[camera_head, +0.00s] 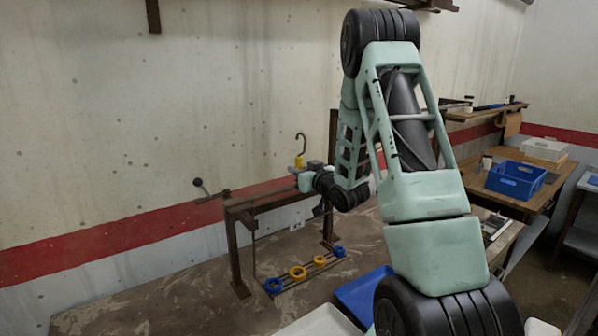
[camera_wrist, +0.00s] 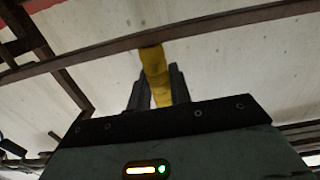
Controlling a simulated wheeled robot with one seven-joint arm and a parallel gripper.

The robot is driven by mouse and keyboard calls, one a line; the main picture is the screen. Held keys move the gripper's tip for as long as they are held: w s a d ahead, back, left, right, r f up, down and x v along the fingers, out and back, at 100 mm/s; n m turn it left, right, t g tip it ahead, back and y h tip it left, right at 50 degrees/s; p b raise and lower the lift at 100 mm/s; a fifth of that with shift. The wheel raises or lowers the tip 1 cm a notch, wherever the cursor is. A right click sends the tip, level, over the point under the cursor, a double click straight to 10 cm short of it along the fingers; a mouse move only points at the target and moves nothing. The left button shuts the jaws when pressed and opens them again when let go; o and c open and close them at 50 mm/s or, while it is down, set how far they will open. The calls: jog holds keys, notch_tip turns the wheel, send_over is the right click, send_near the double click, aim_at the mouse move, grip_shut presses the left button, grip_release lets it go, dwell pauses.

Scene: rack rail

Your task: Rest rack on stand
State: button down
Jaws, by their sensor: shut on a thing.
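My gripper (camera_wrist: 158,88) is shut on a yellow piece (camera_wrist: 154,65), which stands between the two dark fingers in the wrist view. In the head view the yellow piece (camera_head: 299,162) shows beside my gripper, with a dark hook (camera_head: 301,143) rising above it. A brown metal stand (camera_head: 237,254) with legs and a top bar is just below and left of my gripper. A low rack with blue and yellow rings (camera_head: 298,272) is at the foot of the stand. I cannot tell whether it touches the table or is joined to the yellow piece.
A blue tray (camera_head: 362,293) lies right of the ringed rack, partly behind my arm. A blue crate (camera_head: 515,179) stands on a wooden bench at right. The table's left front is clear.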

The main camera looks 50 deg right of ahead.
jog(key=shift+f+b, duration=0.45)
jog(key=shift+b, duration=0.05)
dwell(0.7)
jog(key=c, duration=1.3)
grip_release()
jog(key=shift+o, duration=0.6)
jog(key=shift+s+f, duration=0.1)
jog(key=b+v, duration=0.9)
jog(key=v, duration=0.2)
jog(key=shift+s+f, duration=0.25)
jog(key=shift+f, duration=0.05)
jog(key=b, duration=0.3)
jog(key=shift+s+a+b, duration=0.25)
jog(key=shift+s+b, duration=0.05)
jog(key=shift+b, duration=0.1)
